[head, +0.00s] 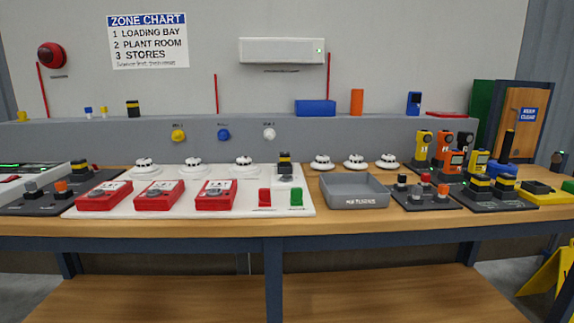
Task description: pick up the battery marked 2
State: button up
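My gripper is not in view. No number 2 can be read on any battery-like block from here. Black blocks with a yellow band, which may be batteries, show in several places. Two stand on a dark board at the right, a left one (479,186) and a right one (504,186). One stands on the white board, the middle block (285,164). One stands at the left, the left block (78,167), and one on the back ledge, the ledge block (133,109). I cannot tell which is marked 2.
A grey tray (357,202) stands mid-bench and looks empty. Red boxes (153,196) and white detectors (193,164) cover the white board (240,210). Yellow and orange handheld units (422,148) crowd the right. A blue box (315,108) lies on the ledge. A yellow sign (551,272) stands at lower right.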

aim_at(285, 157)
jog(key=i+l, duration=0.1)
jog(key=i, duration=0.85)
jog(key=i+l, duration=0.15)
jog(key=i, duration=0.8)
